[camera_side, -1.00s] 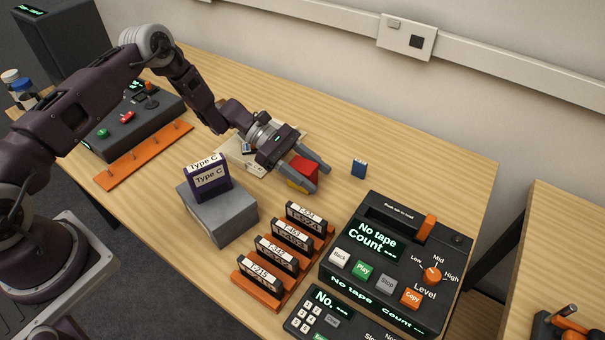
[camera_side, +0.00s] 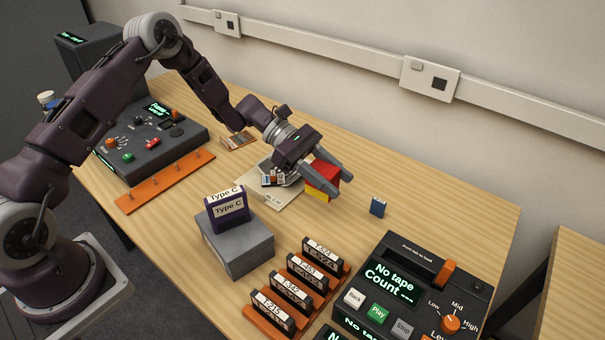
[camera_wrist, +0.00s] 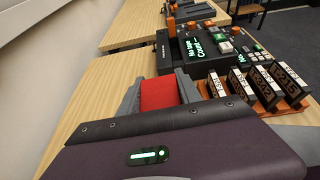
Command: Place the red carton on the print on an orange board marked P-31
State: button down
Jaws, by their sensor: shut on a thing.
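The red carton (camera_side: 325,171) is between the fingers of my gripper (camera_side: 325,177), which is shut on it. It also shows in the wrist view (camera_wrist: 158,94) between the jaws (camera_wrist: 157,96). A yellow part or piece (camera_side: 318,196) shows directly below the red in the side view; I cannot tell if it belongs to the carton. A small flat print-like piece with an orange-brown edge (camera_side: 238,141) lies at the back of the table, left of my gripper. No P-31 marking is readable on it.
A pale board (camera_side: 275,201) lies below my wrist with small dark items on it. A small blue box (camera_side: 377,206) stands right of my gripper. A grey block (camera_side: 238,249) bears a purple Type C box (camera_side: 227,210). Labelled cartridges stand in an orange rack (camera_side: 322,302) beside the black console (camera_side: 400,285).

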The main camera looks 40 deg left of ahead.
jog(key=w+a+n+t, duration=0.35)
jog(key=w+a, duration=0.25)
jog(key=a, duration=0.2)
jog(key=n+t+y, duration=0.8)
jog(key=n, duration=0.2)
send_over(246, 137)
jog(key=shift+m, duration=0.25)
notch_tip(246, 137, down, 9)
jog(key=shift+s+d+f, duration=0.1)
jog(key=c, duration=0.8)
grip_release()
jog(key=shift+f, duration=0.1)
jog(key=shift+c, duration=0.2)
